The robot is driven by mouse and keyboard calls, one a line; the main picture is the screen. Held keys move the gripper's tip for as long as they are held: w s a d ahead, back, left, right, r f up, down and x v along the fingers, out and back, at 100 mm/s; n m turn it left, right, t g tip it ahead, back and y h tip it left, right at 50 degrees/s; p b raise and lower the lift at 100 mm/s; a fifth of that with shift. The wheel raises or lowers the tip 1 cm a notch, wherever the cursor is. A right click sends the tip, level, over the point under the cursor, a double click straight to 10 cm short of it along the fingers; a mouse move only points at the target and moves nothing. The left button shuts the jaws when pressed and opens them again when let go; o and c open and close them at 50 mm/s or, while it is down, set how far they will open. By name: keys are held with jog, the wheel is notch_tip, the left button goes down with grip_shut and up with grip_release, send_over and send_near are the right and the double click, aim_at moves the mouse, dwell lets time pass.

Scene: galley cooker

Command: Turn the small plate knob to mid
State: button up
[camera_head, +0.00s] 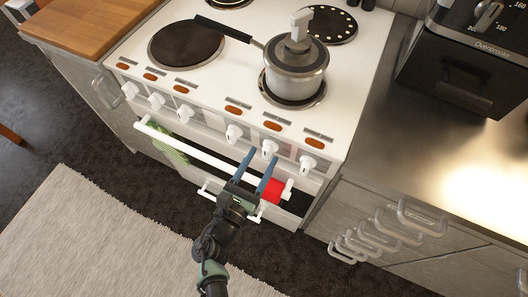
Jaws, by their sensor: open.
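The white cooker (150,30) has a row of several white knobs along its front. My gripper (262,155) is open, its two blue fingers pointing up at the front panel. The fingertips are near one white knob (270,147), which sits close to the right fingertip. Whether they touch it I cannot tell. Another knob (233,133) is to the left of the fingers and one (308,163) is to the right. The markings over the knobs are too small to read, so I cannot tell which one serves the small plate.
A lidded pot (297,72) stands on the front right plate, its handle pointing left. The white oven rail (190,150) with a green cloth (168,148) and a red item (273,190) runs below the knobs. A black fryer (465,70) stands on the steel counter at right.

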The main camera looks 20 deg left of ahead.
jog(key=shift+w+d, duration=0.1)
jog(key=shift+w, duration=0.95)
grip_shut()
